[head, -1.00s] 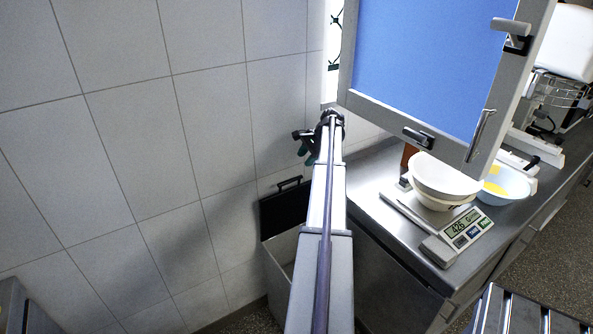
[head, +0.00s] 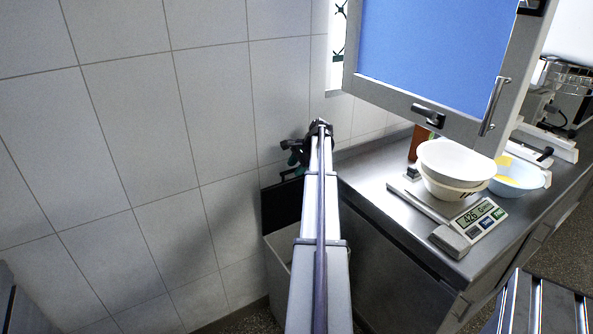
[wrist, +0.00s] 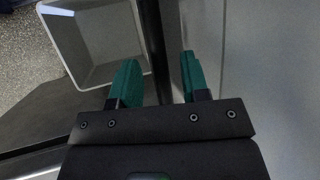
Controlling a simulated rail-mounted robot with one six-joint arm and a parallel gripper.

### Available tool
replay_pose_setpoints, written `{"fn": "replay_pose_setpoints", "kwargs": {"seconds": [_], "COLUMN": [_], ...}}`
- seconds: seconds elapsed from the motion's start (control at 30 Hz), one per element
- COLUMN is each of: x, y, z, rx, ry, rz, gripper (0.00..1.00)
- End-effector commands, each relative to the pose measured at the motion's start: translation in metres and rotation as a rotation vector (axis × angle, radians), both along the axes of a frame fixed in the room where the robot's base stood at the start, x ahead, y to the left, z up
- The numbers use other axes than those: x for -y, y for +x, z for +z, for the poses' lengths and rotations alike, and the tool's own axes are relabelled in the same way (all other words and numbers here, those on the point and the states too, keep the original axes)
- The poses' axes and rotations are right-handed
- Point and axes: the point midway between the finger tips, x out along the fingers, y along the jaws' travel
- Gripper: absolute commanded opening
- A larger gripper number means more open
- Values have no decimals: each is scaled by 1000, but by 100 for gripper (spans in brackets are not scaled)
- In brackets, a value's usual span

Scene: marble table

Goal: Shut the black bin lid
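The black bin lid (head: 282,207) stands upright, open, against the tiled wall in the head view. Its handle is partly hidden by my gripper. The light grey bin (head: 281,272) below is open at the top; my arm hides its right part. My gripper (head: 294,152) is just above the lid's top edge. In the wrist view my gripper (wrist: 158,76) has its two green fingers apart with nothing held between them. The bin (wrist: 84,74) shows at upper left there, and a dark upright band, probably the lid, runs behind the gap between the fingers.
A steel counter (head: 375,192) stands right of the bin, with white bowls (head: 455,165) on a scale (head: 470,226) and a light blue bowl (head: 520,178). A blue-panelled frame (head: 430,45) hangs above it. The tiled wall (head: 130,150) is close behind the lid.

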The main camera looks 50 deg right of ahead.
Motion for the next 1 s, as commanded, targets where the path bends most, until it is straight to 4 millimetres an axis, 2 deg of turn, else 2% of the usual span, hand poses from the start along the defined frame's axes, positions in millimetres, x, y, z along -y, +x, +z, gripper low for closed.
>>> {"fn": "replay_pose_setpoints", "kwargs": {"seconds": [0.03,0.43,0.83,1.0], "x": [0,0,-2,-16], "y": [0,0,0,1], "z": [0,0,0,-4], "rx": [0,0,3,30], "ry": [0,0,-1,-9], "rz": [0,0,2,20], "gripper": [37,0,0,0]}}
